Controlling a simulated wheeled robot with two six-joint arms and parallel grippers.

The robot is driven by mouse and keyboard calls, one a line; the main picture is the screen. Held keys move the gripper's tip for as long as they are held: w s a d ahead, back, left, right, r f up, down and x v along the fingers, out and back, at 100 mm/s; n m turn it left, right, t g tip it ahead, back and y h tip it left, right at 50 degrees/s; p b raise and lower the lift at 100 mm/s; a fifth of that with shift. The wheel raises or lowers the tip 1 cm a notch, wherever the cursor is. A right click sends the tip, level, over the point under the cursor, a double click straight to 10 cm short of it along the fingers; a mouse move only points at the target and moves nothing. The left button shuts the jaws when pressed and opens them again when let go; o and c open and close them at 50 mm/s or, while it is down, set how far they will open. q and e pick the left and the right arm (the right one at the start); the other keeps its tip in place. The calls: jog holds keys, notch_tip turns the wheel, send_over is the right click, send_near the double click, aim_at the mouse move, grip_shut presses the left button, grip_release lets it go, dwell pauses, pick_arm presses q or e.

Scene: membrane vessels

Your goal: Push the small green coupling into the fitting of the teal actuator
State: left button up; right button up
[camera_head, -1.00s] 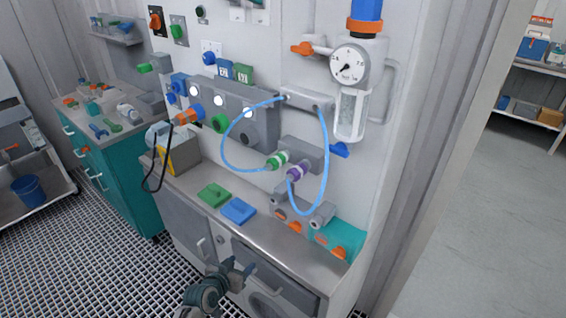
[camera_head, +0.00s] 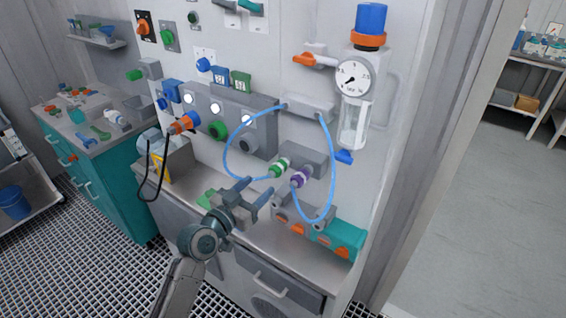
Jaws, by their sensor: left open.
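The small green coupling (camera_head: 279,167) sits on the end of a blue hose at a grey wall block (camera_head: 309,155). A purple coupling (camera_head: 299,178) is beside it, on another blue hose. The teal actuator (camera_head: 342,236) lies on the counter at the right, with orange parts on its front. Grey cylindrical ends (camera_head: 322,226) stand beside it; I cannot tell which one is its fitting. My left gripper (camera_head: 257,188) is open and empty, its fingers pointing at the wall just below and left of the green coupling, apart from it. My right gripper is not in view.
Blue hoses (camera_head: 228,158) loop from a grey wall manifold (camera_head: 304,107) close to the gripper. A green pad (camera_head: 206,199) on the counter is partly hidden by my arm. A gauge (camera_head: 352,77) hangs above right. The aisle floor at far right is clear.

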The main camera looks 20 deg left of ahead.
aim_at(270, 176)
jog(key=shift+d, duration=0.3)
pick_arm(q)
jog(key=shift+w+d, duration=0.15)
jog(key=shift+w, duration=0.35)
jog(key=b+x, duration=0.1)
jog(key=x, duration=0.6)
jog(key=shift+w+f+b, duration=0.15)
jog(key=shift+f+b, duration=0.05)
jog(key=shift+b, duration=0.2)
jog(key=shift+w+d, duration=0.2)
jog(key=shift+w, duration=0.05)
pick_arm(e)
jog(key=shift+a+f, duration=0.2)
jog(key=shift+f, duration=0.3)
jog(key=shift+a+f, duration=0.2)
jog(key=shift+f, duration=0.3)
pick_arm(q)
jog(key=shift+r, duration=0.1)
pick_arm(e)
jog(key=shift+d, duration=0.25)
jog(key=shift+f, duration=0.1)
pick_arm(q)
jog(key=shift+b, duration=0.35)
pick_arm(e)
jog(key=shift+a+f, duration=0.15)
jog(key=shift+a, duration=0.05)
